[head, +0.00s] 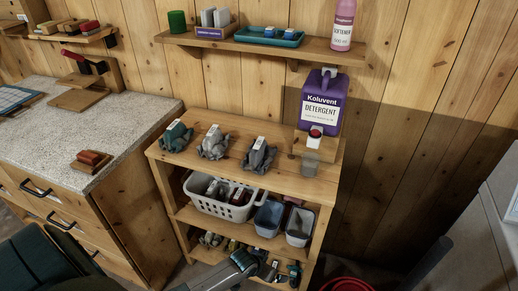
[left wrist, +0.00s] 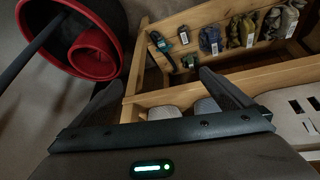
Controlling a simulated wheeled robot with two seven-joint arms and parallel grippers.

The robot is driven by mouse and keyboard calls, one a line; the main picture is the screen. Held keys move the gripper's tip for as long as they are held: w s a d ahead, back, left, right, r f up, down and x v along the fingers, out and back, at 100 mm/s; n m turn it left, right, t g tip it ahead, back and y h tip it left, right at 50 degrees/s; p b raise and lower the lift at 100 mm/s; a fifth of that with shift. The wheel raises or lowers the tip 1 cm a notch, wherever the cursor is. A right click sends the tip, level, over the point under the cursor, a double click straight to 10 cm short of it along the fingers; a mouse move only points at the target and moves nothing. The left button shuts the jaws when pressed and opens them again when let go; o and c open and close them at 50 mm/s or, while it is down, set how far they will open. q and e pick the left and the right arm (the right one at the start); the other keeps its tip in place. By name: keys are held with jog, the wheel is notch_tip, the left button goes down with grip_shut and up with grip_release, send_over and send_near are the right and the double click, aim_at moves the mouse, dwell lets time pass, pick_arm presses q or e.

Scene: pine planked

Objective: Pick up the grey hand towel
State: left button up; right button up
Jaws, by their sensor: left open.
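Three crumpled cloth bundles with white tags sit in a row on top of the wooden shelf unit in the head view: a teal one (head: 176,137), a lighter grey one (head: 214,145) in the middle and a darker grey one (head: 259,158) at right. Either grey bundle could be the grey hand towel; I cannot tell which. My left gripper (head: 246,262) is low in front of the unit, well below the bundles. In the left wrist view its jaws (left wrist: 160,80) are apart and empty, facing the lower shelves. My right gripper is out of view.
A purple detergent jug (head: 322,100) stands on a wooden stand at the unit's right end. A white basket (head: 222,207) and grey bins (head: 269,218) fill the middle shelf. Several small tagged items (left wrist: 245,30) lie on the bottom shelf. A red-rimmed bucket (left wrist: 112,75) stands beside the unit.

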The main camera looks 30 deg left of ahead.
pick_arm(q)
jog(key=w+r+p, duration=0.1)
jog(key=w+r, duration=0.4)
jog(key=r, duration=0.5)
notch_tip(320, 180, up, 44)
jog(key=n+g+y+p, duration=0.1)
jog(key=n+y+p, duration=0.1)
jog(key=n+p, duration=0.15)
send_over(259, 144)
jog(key=s+d, duration=0.2)
jog(key=s, duration=0.3)
jog(key=shift+s+a+f, duration=0.15)
jog(key=shift+f, duration=0.1)
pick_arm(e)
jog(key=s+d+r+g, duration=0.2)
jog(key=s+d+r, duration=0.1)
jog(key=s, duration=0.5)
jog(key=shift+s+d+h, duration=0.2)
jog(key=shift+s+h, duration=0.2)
pick_arm(q)
jog(key=p+x, duration=0.2)
jog(key=x, duration=0.3)
jog(key=p+x, duration=0.2)
jog(key=x, duration=0.4)
jog(key=shift+a+f, duration=0.2)
jog(key=shift+a, duration=0.05)
jog(key=shift+f, duration=0.45)
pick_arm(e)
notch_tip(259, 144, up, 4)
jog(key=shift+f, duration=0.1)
